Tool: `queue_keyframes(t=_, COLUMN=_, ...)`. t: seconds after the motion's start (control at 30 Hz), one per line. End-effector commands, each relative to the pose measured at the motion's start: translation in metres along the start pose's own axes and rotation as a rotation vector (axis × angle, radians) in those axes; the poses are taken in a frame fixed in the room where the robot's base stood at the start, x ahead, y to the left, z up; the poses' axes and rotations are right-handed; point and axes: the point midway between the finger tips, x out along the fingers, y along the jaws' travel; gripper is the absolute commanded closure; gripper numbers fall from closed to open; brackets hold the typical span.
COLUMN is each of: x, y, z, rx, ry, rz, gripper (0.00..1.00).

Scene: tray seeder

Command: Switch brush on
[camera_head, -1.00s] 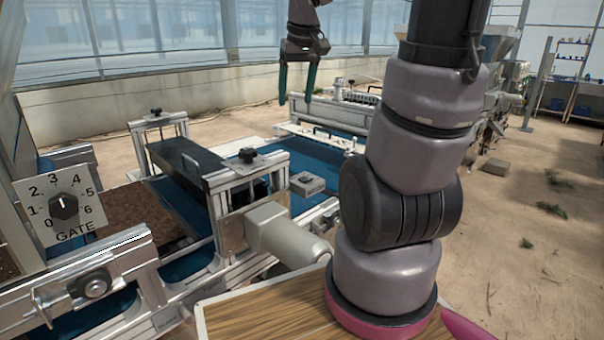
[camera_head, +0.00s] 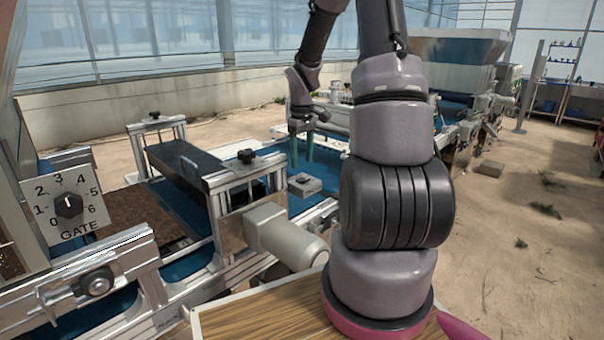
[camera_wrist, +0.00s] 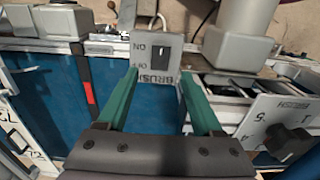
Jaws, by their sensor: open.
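The brush switch is a small grey box with a dark switch panel (camera_wrist: 158,52) in the wrist view. Its face carries ON, OFF and BRUSH lettering, partly hard to read. I cannot tell which position the switch is in. In the head view a small grey box (camera_head: 304,184) sits on the machine frame below my gripper (camera_head: 302,165). My gripper is open and empty, its two green fingers pointing down. In the wrist view the fingertips (camera_wrist: 158,76) lie on either side of the switch box's lower part, apparently short of it.
A GATE dial (camera_head: 69,205) stands at the left. A grey motor (camera_head: 285,236) and a clamp bracket with a black knob (camera_head: 247,156) are near the box. In the wrist view a numbered plate with a black knob (camera_wrist: 289,142) is at the right. The blue belt (camera_wrist: 45,100) is open.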

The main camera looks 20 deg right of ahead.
Motion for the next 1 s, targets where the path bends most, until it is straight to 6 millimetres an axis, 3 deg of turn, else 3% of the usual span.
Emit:
queue_keyframes(t=0.1, x=0.024, y=-0.001, z=0.001, rx=-0.001, ry=-0.004, rz=-0.003, gripper=0.32)
queue_keyframes(t=0.3, x=0.047, y=0.000, z=0.000, rx=0.000, ry=-0.001, rz=0.000, gripper=0.32)
queue_keyframes(t=0.67, x=0.054, y=0.000, z=0.000, rx=0.001, ry=0.000, rz=0.001, gripper=0.32)
queue_keyframes(t=0.7, x=0.054, y=0.000, z=0.000, rx=0.001, ry=0.000, rz=0.001, gripper=0.36)
queue_keyframes(t=0.87, x=0.054, y=0.000, z=0.000, rx=0.001, ry=0.000, rz=0.001, gripper=0.98)
queue_keyframes(t=1.0, x=0.054, y=0.000, z=0.000, rx=0.001, ry=0.003, rz=0.001, gripper=1.00)
